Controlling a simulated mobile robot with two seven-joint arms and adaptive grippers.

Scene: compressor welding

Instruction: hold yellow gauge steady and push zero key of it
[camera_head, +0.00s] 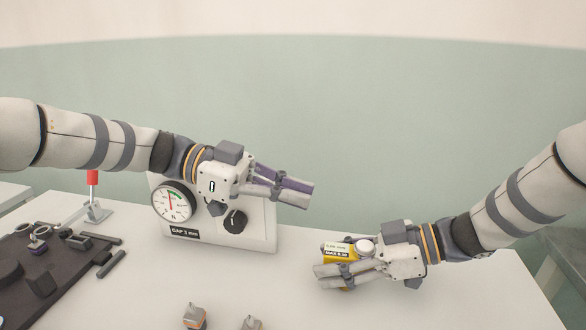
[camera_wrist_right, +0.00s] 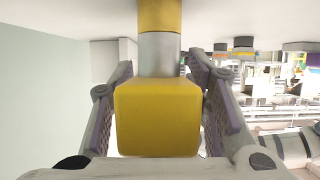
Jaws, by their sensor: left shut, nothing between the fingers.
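I cannot make out the zero key.
A dark tray (camera_head: 70,285) with several parts is at the left. Two small fittings (camera_head: 195,316) (camera_head: 251,323) stand at the front edge. The table's right side is clear.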

